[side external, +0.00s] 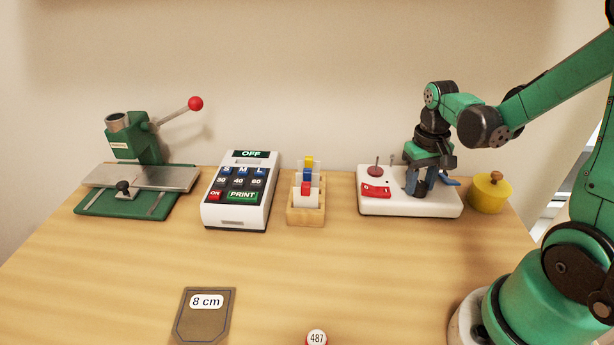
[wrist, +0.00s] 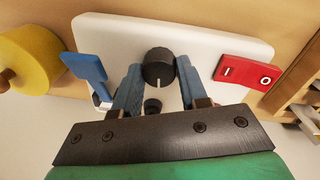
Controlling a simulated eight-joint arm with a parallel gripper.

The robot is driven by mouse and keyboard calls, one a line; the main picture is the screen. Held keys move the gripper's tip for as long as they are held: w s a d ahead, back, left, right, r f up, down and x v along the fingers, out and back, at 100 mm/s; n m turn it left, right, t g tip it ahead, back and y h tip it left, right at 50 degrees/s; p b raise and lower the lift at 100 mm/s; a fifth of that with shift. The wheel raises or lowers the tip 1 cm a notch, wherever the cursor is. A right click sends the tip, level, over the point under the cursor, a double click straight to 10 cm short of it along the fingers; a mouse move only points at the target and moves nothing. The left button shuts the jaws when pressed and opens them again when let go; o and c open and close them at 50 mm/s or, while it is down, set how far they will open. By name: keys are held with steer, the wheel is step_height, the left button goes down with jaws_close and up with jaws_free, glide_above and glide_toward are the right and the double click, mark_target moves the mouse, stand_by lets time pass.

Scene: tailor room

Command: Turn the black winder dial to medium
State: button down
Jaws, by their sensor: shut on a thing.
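The black winder dial (wrist: 158,68) sits on the white winder base and shows in the wrist view with a short white line on its side facing my gripper. My gripper (wrist: 158,70) has its two blue-grey fingers closed on either side of the dial. In the side view my gripper (side external: 418,190) points down at the winder (side external: 440,208) and hides the dial. I cannot read any setting marks around the dial.
A red rocker switch (wrist: 243,73) and a blue lever (wrist: 86,68) flank the dial. A small black part (wrist: 152,106) lies between my fingers. A yellow round pot (side external: 489,196) stands right of the winder, a wooden card holder (side external: 306,216) left. The front table is mostly clear.

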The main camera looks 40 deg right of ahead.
steer(key=shift+m, duration=0.6)
steer(key=shift+c, duration=2.3)
jaws_free()
